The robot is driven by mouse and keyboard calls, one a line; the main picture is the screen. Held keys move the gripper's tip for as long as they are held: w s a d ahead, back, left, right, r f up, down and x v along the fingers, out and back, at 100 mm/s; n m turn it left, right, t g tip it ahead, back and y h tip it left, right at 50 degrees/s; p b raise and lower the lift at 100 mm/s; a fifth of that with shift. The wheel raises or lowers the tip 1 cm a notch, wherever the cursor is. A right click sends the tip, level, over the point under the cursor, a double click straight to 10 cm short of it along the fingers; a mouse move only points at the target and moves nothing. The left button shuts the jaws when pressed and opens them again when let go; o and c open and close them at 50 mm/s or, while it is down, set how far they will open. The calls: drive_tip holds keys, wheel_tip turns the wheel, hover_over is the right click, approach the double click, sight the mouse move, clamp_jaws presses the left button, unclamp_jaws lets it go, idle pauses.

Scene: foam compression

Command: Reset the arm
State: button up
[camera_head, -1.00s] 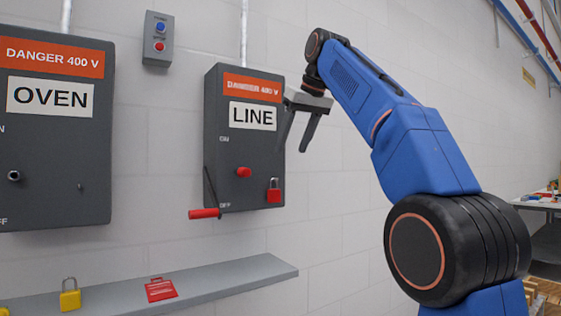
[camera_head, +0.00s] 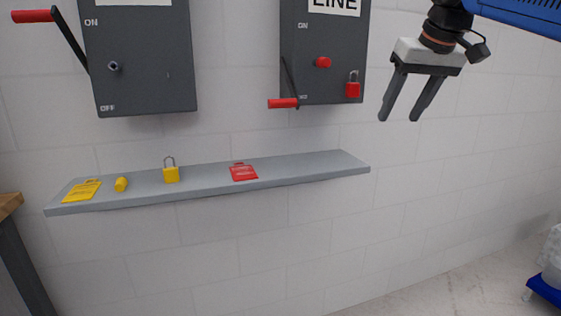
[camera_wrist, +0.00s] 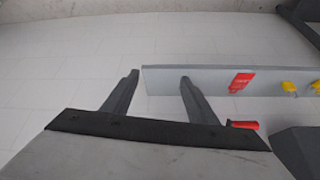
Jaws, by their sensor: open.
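My gripper (camera_head: 402,112) is open and empty at the upper right of the head view, in front of the white wall and to the right of the LINE box (camera_head: 300,70). Its fingers point down and touch nothing. In the wrist view, the gripper's two dark fingers (camera_wrist: 158,80) stand apart with the wall and the end of the shelf behind them. My blue arm enters from the top right corner of the head view; most of it is out of frame.
The LINE box carries a red handle (camera_head: 283,103), a red knob (camera_head: 323,62) and a red padlock (camera_head: 353,88). A second grey box (camera_head: 150,60) hangs at left. The grey shelf (camera_head: 320,168) holds a red tag (camera_head: 243,172), yellow padlock (camera_head: 171,173), yellow plug (camera_head: 121,184) and yellow tag (camera_head: 82,191).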

drive_tip(key=s+f, duration=0.7)
drive_tip(key=f, duration=0.5)
drive_tip(key=s+d+f+m, duration=0.1)
drive_tip(key=s+f, duration=0.7)
drive_tip(key=f, duration=0.5)
drive_tip(key=s+d+f+h, duration=0.1)
drive_tip(key=s+f, duration=0.7)
drive_tip(key=f, duration=0.4)
drive_tip(key=shift+d+f+m+g, duration=0.2)
drive_tip(key=shift+f+m+g, duration=0.1)
drive_tip(key=shift+f+g, duration=0.1)
drive_tip(key=shift+r, duration=0.1)
